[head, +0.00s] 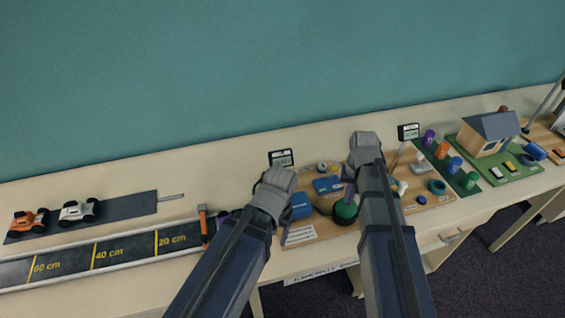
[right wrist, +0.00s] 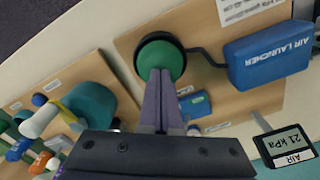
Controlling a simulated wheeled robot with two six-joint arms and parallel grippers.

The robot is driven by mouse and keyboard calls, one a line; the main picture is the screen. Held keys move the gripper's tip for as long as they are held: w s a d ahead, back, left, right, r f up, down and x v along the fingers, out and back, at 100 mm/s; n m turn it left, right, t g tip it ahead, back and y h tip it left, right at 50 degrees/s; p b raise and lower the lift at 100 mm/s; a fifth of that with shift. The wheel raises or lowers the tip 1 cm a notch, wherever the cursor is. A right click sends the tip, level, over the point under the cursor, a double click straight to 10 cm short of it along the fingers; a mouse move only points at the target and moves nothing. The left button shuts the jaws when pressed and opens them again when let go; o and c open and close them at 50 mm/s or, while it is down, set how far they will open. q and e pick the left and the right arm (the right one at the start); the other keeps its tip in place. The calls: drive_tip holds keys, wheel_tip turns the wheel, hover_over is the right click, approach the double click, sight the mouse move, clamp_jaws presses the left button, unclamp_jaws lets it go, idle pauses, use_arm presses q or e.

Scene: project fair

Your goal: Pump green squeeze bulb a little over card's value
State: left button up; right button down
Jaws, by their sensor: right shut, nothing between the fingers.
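The green squeeze bulb (head: 346,210) sits in a dark round base on a wooden board; it also shows in the right wrist view (right wrist: 160,57). A dark hose joins it to the blue AIR LAUNCHER box (right wrist: 270,56). A small gauge (right wrist: 288,144) reads AIR 21 kPa; it stands behind the board in the head view (head: 281,158). A white printed card (right wrist: 245,8) lies on the board, its text unreadable. My right gripper (right wrist: 159,76) is shut and empty, its purple fingertips at the bulb; contact is unclear.
A track marked in centimetres (head: 125,247) and two toy cars (head: 78,211) lie at left. A second gauge (head: 408,131), coloured cylinders and a model house (head: 488,134) stand at right. A teal wall is behind.

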use_arm(q)
drive_tip(key=shift+r+p, duration=1.4)
drive_tip(key=shift+r, duration=0.1)
use_arm(e)
drive_tip(key=shift+r, duration=1.5)
use_arm(q)
wheel_tip(320, 180, up, 5)
drive_tip(key=p, duration=0.5)
use_arm(e)
wheel_tip(320, 180, up, 5)
drive_tip(key=shift+f, duration=0.1)
use_arm(q)
drive_tip(key=shift+f, duration=0.1)
